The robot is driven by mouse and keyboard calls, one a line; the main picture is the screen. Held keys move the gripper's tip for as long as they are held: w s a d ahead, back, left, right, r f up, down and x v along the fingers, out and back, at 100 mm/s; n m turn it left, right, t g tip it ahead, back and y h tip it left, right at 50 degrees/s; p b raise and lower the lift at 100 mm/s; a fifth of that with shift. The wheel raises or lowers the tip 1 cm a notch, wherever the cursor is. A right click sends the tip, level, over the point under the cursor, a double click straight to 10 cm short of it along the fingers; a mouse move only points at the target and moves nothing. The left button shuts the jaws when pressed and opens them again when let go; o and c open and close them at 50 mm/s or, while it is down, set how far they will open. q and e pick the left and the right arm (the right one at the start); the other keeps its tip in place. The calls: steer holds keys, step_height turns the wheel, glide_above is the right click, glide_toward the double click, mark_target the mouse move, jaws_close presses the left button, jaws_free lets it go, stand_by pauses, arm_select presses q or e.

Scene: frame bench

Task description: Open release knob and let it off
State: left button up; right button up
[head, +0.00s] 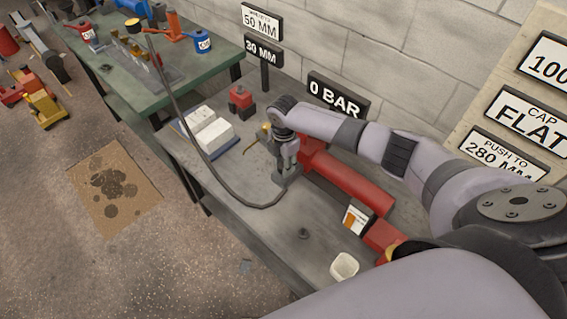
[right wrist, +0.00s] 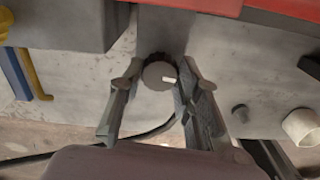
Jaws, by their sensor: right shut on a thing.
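In the head view, my right gripper (head: 286,168) reaches down over the grey block (head: 288,180) at the cylinder's far end and hides the knob. A sign (head: 336,96) behind reads 0 BAR. My left gripper is not in view.
A black hose (head: 180,115) loops to the block. A white cup (head: 344,266) and a small dark part (head: 304,233) lie near the bench front. A white box on a blue tray (head: 239,147) and a red-black item (head: 240,100) stand beyond. Other signs stand on the right.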

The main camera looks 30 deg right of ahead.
steer(key=o, duration=1.1)
steer(key=shift+o, duration=0.2)
step_height(320, 180, up, 12)
stand_by(0.4)
